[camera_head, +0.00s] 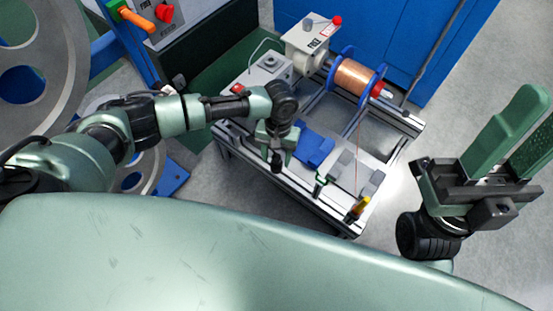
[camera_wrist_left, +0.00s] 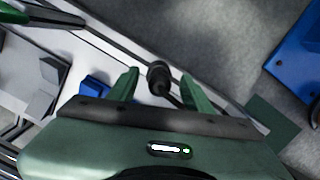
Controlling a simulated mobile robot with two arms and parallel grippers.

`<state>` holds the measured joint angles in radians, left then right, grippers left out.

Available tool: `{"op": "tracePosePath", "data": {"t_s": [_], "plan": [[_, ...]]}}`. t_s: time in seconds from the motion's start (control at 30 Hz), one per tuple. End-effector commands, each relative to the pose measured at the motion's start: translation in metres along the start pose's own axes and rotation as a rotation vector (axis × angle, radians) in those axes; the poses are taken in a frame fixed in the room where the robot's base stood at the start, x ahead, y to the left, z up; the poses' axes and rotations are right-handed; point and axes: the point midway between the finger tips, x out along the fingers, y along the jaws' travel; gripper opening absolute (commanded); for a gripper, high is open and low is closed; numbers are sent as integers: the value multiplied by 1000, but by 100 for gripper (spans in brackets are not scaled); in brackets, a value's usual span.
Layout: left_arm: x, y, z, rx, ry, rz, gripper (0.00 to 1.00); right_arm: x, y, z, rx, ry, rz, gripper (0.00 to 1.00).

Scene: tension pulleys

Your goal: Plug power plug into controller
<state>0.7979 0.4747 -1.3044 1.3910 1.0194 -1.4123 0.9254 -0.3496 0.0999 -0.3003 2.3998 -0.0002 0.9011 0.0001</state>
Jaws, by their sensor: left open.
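The power plug (camera_wrist_left: 158,76), a dark round-ended piece with a short dark cable, is between the two spread fingers of my left gripper (camera_wrist_left: 162,92) in the left wrist view. The fingers are open and I see gaps beside the plug. In the head view my left gripper (camera_head: 276,150) points down at the near edge of the workbench, and a dark piece shows at its tip. The likely controller (camera_head: 268,66), a grey box with a red switch, sits at the bench's left end, beyond this gripper. My right gripper (camera_head: 538,110) is raised at the right, open and empty.
The workbench (camera_head: 345,222) carries a copper wire spool (camera_head: 354,81), a blue block (camera_head: 313,148), grey blocks (camera_head: 350,168) and a yellow-handled tool (camera_head: 360,207). A machine with a red button (camera_head: 165,13) stands back left. Grey floor is clear right of the bench.

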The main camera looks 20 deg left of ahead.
Motion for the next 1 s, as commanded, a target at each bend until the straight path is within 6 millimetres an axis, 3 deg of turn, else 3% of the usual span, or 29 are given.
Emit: {"op": "tracePosePath", "data": {"t_s": [0.07,0.1,0.27,0.67,0.93,1.0], "plan": [[0,0,0,0,0,0,50,0,0,0,0,-1,0,36],[0,0,0,0,0,0,44,0,0,0,0,-1,0,36],[0,0,0,0,0,0,0,0,0,0,0,-1,0,36],[-5,0,0,0,1,1,0,3,0,0,0,-2,0,36],[-37,1,4,2,1,2,0,20,0,-4,0,-3,0,36],[-47,1,5,1,2,2,0,23,2,16,-8,-104,2,36]]}}
